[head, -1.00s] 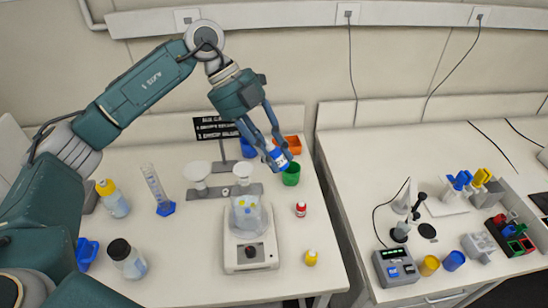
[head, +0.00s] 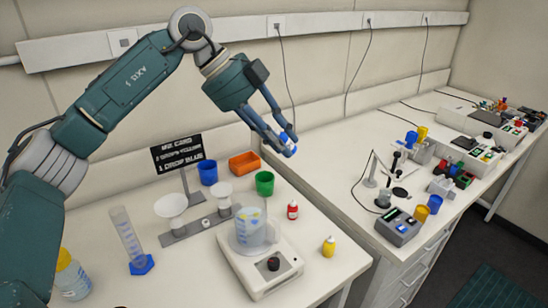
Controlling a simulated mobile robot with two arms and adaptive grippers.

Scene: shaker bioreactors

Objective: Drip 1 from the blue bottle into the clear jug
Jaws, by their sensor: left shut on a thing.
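My left gripper (head: 280,140) is shut on a small blue bottle (head: 288,145) and holds it in the air near the back right of the left bench. The bottle is tilted and partly hidden by the fingers; I cannot tell where its tip points. The clear jug (head: 252,234), with blue and yellow marks, stands on a white device with a dark knob (head: 262,264), in front of and to the left of the held bottle in the picture. The bottle is well apart from the jug. My right gripper is not in view.
A green cup (head: 265,184), orange tray (head: 244,163) and blue cup (head: 207,173) stand at the back. Red (head: 292,211) and yellow (head: 328,247) small bottles stand right of the jug. A measuring cylinder (head: 127,238), double-pan balance (head: 200,228) and sign (head: 178,153) are left.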

